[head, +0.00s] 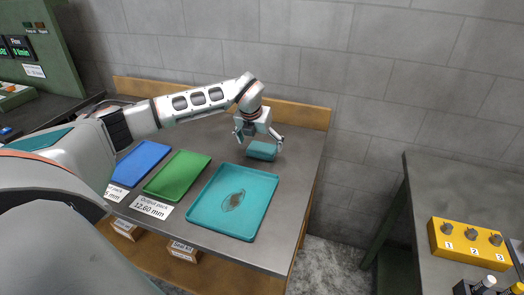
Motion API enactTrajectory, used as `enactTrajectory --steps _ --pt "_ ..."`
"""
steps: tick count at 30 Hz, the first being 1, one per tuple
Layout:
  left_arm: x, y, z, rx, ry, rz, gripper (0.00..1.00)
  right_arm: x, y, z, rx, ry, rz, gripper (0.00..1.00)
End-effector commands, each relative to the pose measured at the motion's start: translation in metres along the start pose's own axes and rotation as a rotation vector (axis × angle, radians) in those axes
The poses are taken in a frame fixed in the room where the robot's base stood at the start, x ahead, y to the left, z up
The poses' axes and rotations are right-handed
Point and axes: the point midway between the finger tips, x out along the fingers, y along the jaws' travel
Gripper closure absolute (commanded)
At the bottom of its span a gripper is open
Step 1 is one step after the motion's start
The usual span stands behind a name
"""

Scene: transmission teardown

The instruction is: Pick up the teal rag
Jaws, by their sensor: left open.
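The teal rag (261,151) is a small folded block lying on the grey metal table, near its back right part. My left gripper (259,139) is open just above and behind the rag, pointing down, with its fingers spread to either side. I cannot tell whether the fingers touch the rag. My right gripper is not in the head view.
A teal tray (205,208) with a brownish mark or part inside lies in front of the rag. Green (177,175) and blue (143,163) trays lie to the left. A wooden backboard (300,111) edges the table. A yellow numbered block (468,246) stands on another table at right.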

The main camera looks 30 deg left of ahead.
Motion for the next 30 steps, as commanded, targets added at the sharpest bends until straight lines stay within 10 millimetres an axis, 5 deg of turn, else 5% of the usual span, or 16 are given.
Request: enactTrajectory --steps 6,15,20,30 --pt "0.029 -0.002 0.002 -0.001 0.002 0.000 0.11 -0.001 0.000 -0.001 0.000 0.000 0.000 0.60" --pt "0.033 -0.002 0.003 0.000 0.001 -0.001 0.11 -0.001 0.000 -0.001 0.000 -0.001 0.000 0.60" --pt "0.033 -0.002 0.003 0.000 0.001 0.000 0.47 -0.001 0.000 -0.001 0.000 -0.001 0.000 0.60" --pt "0.033 -0.002 0.003 0.000 0.001 0.000 0.48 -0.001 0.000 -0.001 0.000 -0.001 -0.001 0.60"
